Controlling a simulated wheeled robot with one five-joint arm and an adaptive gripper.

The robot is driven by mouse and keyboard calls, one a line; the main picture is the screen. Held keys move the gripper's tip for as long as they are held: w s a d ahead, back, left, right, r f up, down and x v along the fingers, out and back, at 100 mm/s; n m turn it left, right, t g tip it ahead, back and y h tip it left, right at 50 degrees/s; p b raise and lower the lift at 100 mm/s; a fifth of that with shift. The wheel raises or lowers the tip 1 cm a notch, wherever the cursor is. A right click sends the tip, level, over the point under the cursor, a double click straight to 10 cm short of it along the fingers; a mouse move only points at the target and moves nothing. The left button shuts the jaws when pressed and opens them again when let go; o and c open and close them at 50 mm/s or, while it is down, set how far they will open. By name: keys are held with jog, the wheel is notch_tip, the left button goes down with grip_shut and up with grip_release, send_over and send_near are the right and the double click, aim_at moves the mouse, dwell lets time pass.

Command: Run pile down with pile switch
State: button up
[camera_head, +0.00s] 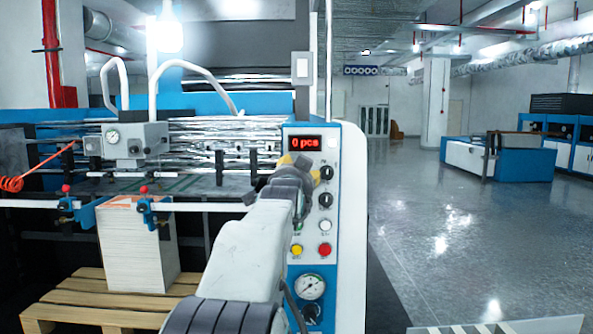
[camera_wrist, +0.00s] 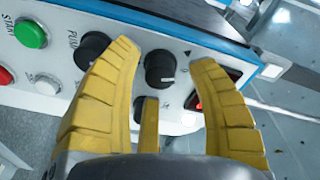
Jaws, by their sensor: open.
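My gripper (camera_head: 300,167) is open in front of the control panel, its yellow fingers apart. In the wrist view my gripper (camera_wrist: 164,54) has a black rotary knob (camera_wrist: 160,67) between its fingertips; contact cannot be told. This knob, the likely pile switch, has a small arrow mark beside it and sits nearest the red display. The pile of sheets (camera_head: 138,248) stands on a wooden pallet (camera_head: 75,302), below the feeder.
The panel display (camera_head: 306,143) reads "0 pcs". Green START (camera_wrist: 31,33), white (camera_wrist: 46,84) and red (camera_head: 325,249) buttons are close by, with a yellow button (camera_head: 296,250) and a gauge (camera_head: 310,286) lower down. Open floor (camera_head: 455,225) lies to the right.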

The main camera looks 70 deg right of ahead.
jog(key=shift+o, duration=0.2)
jog(key=shift+d, duration=0.25)
jog(key=shift+w+r, duration=0.1)
grip_shut()
